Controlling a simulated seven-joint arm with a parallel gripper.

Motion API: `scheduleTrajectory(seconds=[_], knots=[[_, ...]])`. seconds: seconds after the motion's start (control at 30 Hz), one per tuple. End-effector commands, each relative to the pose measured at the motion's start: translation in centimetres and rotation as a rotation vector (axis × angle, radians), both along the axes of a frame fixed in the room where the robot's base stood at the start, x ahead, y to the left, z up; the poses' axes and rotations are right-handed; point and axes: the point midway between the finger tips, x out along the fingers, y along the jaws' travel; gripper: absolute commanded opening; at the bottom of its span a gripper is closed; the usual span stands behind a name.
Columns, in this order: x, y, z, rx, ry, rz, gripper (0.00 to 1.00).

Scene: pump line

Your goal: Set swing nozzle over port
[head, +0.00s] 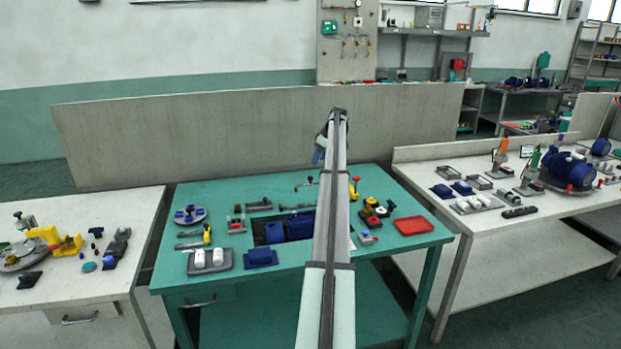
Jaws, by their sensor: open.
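A small metal arm with a brass-coloured end (305,184) stands at the back of the green table (215,190), just left of my arm; it looks like the swing nozzle, but it is too small to be sure. I cannot make out the port; my arm may cover it. My own arm runs up the middle of the head view and bends over at the top, above the back of the table.
On the green table lie a dark blue pump body (300,226), a red tray (413,225), a grey tray with white cylinders (209,261) and a blue block (260,257). White benches (90,290) (480,218) stand either side. A grey panel (200,135) closes the back.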

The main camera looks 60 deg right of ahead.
Motion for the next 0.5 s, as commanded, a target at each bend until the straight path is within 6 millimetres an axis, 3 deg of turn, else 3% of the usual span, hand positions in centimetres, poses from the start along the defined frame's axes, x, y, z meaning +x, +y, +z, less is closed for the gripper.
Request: scheduleTrajectory(seconds=[0.5], knots=[[3.4, 0.0, -8.1, 0.000, 0.001, 0.000, 0.54]])
